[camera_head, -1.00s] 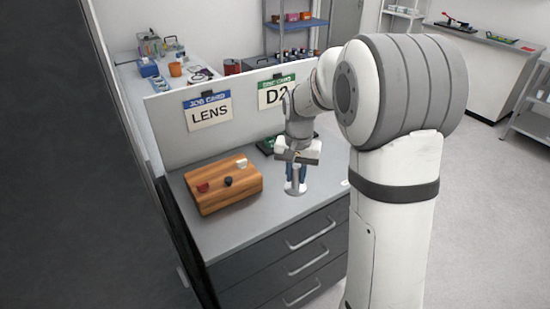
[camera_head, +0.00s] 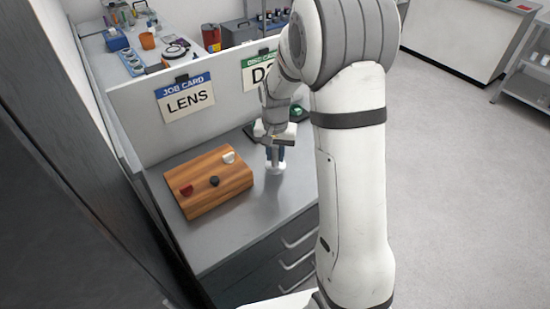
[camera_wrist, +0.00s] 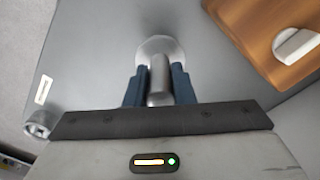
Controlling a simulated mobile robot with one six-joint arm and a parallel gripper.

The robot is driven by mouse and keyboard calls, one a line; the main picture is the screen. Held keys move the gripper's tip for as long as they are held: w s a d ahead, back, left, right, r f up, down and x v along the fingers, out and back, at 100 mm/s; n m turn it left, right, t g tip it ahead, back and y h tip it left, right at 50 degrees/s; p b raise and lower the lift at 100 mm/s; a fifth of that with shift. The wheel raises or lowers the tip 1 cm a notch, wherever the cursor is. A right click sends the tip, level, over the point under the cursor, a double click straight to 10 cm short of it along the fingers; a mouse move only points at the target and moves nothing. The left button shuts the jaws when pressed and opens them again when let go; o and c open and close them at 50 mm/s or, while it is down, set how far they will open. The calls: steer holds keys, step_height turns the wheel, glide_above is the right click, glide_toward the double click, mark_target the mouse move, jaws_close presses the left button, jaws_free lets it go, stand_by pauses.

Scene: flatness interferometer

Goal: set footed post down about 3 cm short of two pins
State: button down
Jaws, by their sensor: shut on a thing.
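The footed post (camera_wrist: 160,80) is a grey metal cylinder on a pale round foot. In the wrist view it stands between the blue fingers of my gripper (camera_wrist: 159,88), which is shut on it. In the head view, my gripper (camera_head: 275,150) holds the post, with its pale foot (camera_head: 275,168) low over the grey bench, right of the wooden block. I cannot tell whether the foot touches the bench. I cannot make out the two pins in either view.
A panel with LENS (camera_head: 185,97) and green-topped (camera_head: 260,70) cards stands behind. A dark green item (camera_head: 290,115) lies behind my gripper. Bench front is clear.

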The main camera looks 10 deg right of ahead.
mark_target(276, 165)
steer(key=shift+d+f, duration=0.1)
steer(key=shift+f, duration=1.4)
steer(key=shift+f, duration=0.2)
steer(key=c, duration=1.2)
jaws_free()
steer(key=shift+r, duration=0.1)
steer(key=shift+c, duration=0.2)
